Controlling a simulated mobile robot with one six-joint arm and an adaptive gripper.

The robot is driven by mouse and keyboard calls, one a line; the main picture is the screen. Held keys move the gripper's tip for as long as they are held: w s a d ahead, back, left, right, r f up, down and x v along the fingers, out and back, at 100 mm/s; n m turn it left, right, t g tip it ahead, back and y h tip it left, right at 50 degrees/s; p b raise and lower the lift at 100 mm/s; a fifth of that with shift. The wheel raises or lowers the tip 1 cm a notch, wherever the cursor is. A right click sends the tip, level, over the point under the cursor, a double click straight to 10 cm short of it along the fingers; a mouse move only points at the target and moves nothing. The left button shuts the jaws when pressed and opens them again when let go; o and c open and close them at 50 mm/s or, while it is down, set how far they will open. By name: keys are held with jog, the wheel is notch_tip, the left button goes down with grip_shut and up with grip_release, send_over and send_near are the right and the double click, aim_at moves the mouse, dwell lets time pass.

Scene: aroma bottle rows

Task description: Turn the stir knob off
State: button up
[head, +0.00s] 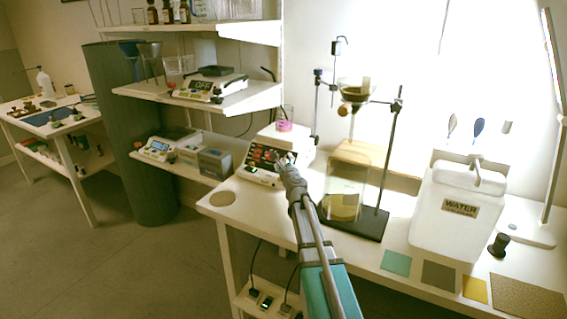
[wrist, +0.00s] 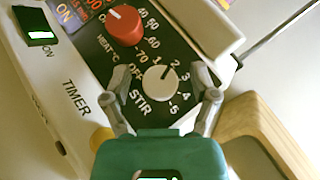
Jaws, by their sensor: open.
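The white round stir knob (wrist: 160,87) sits on the black panel beside the word STIR, with OFF and numbers up to 5 around it. Its small mark appears to face the upper right, near 1 or 2; I cannot tell exactly. My gripper (wrist: 156,80) is open, with one finger to the left and one to the right of the knob. I cannot tell whether the fingers touch it. In the head view my gripper (head: 284,160) is at the front panel of the white hotplate stirrer (head: 300,142); the stir knob is hard to make out there.
The red heat knob (wrist: 125,27) is up and left of the stir knob. A wooden block (wrist: 262,130) is at the lower right. A stand with a funnel (head: 355,92) and a white water container (head: 455,207) stand to the right on the bench.

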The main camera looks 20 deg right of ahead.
grip_shut()
dwell(0.3)
jog(key=shift+r+n+g+y+p, duration=0.15)
jog(key=shift+n+g+y+p, duration=0.15)
jog(key=shift+n+y+p, duration=0.8)
jog(key=shift+n+g+y, duration=0.3)
jog(key=shift+n, duration=0.3)
grip_release()
jog(key=shift+f, duration=0.2)
